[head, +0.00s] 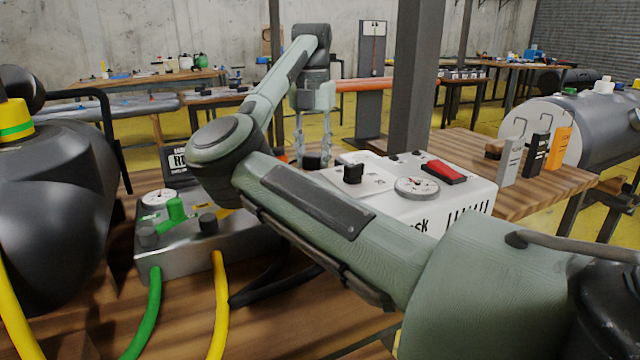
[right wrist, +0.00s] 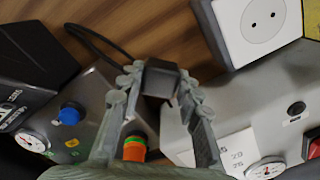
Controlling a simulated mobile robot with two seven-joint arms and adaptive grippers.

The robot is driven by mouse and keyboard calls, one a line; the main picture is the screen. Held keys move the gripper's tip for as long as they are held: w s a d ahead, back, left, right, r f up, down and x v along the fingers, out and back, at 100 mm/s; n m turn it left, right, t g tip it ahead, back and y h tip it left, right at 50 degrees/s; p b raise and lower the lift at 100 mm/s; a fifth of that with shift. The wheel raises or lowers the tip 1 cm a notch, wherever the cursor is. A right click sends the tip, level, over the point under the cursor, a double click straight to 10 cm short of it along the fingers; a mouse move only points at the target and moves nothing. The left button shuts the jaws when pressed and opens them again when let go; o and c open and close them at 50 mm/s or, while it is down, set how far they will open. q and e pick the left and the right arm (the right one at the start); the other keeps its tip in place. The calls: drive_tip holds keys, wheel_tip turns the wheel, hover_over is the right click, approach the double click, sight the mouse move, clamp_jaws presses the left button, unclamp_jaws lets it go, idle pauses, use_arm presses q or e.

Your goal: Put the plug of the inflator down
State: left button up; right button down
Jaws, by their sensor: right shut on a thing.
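My right gripper (head: 314,160) points down behind my arm, over the back of the bench, between a metal box and a white box. In the right wrist view its fingertips (right wrist: 159,82) close on a dark block, the plug (right wrist: 160,78). A black cord (right wrist: 97,40) runs toward the plug from the upper left. My left gripper is not in view.
The metal box (head: 170,268) with a gauge and green and yellow hoses stands left. The white box (head: 470,200) with a gauge (head: 416,188) and red switch (head: 444,172) stands right. Bare wood (right wrist: 165,25) shows beyond the plug. A dark tank (head: 60,200) stands far left.

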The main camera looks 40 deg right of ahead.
drive_tip(key=shift+s+d+f, duration=0.1)
drive_tip(key=shift+s+f, duration=0.05)
drive_tip(key=shift+f, duration=0.35)
drive_tip(key=shift+s+d+f, duration=0.1)
drive_tip(key=shift+f, duration=0.35)
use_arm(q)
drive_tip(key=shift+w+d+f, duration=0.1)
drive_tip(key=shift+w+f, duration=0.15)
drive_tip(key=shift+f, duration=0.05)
use_arm(e)
drive_tip(key=shift+f, duration=1.9)
drive_tip(key=shift+f, duration=0.1)
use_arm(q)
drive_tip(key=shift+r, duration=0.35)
use_arm(e)
drive_tip(key=shift+f, duration=0.25)
drive_tip(key=shift+f+b, duration=0.25)
drive_tip(key=shift+b, duration=0.05)
drive_tip(key=c, duration=1.1)
unclamp_jaws()
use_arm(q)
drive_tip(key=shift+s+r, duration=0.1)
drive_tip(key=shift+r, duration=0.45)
use_arm(e)
drive_tip(key=shift+o, duration=0.2)
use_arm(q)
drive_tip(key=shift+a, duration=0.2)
